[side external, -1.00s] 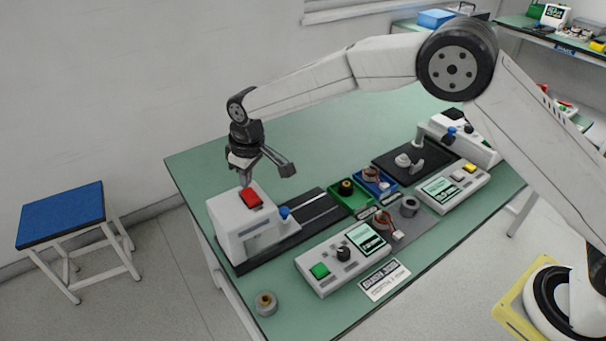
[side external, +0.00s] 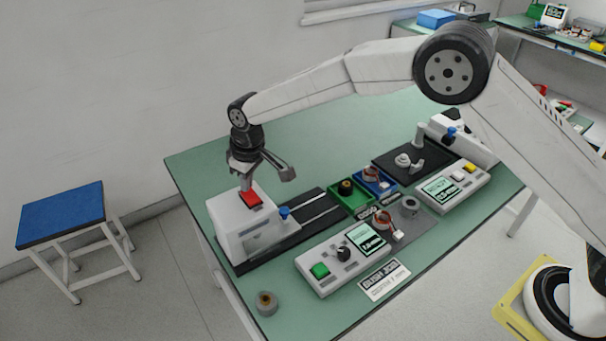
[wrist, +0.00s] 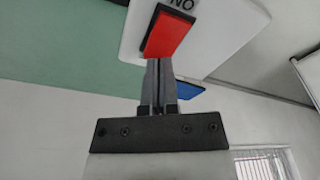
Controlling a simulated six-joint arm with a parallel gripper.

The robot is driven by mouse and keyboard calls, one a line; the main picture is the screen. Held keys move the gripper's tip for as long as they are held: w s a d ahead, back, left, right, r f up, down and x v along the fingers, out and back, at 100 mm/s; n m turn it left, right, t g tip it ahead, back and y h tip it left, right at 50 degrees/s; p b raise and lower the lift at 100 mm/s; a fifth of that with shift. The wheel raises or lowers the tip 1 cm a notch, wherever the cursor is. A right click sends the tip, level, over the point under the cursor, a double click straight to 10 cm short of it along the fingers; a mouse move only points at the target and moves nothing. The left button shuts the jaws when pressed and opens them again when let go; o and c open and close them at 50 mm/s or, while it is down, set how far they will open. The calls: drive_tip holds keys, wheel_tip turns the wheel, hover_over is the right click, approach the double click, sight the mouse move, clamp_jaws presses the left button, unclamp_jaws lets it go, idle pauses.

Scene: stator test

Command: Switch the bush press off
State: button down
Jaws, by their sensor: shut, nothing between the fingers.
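The white press (side external: 232,226) stands at the left end of the green bench, with a red rocker switch (side external: 250,199) on top. In the wrist view the red switch (wrist: 167,35) has a label reading "ON" beside its far end. My gripper (side external: 245,187) is shut and empty, pointing down at the switch's back edge. In the wrist view my gripper's fingertips (wrist: 160,62) overlap the near edge of the red switch. I cannot tell for certain whether they press on it.
A blue knob (side external: 284,212) sticks out from the press's right side. A control box (side external: 345,257) with a green button and a screen lies in front. Green (side external: 347,199) and blue (side external: 376,181) bins stand to the right. The bench behind the press is clear.

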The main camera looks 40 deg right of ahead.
sight(252, 190)
drive_tip(key=shift+f, duration=0.45)
idle(0.4)
drive_tip(key=shift+r, duration=3.55)
drive_tip(key=shift+d, duration=0.4)
drive_tip(key=s+d+f+m+t, duration=0.1)
drive_tip(key=s+d+m, duration=0.5)
drive_tip(key=s+d, duration=1.7)
drive_tip(key=s+f, duration=0.1)
drive_tip(key=s, duration=0.3)
drive_tip(key=shift+d+f+h, duration=0.2)
drive_tip(key=shift+d+h, duration=0.1)
drive_tip(key=shift+h, duration=0.1)
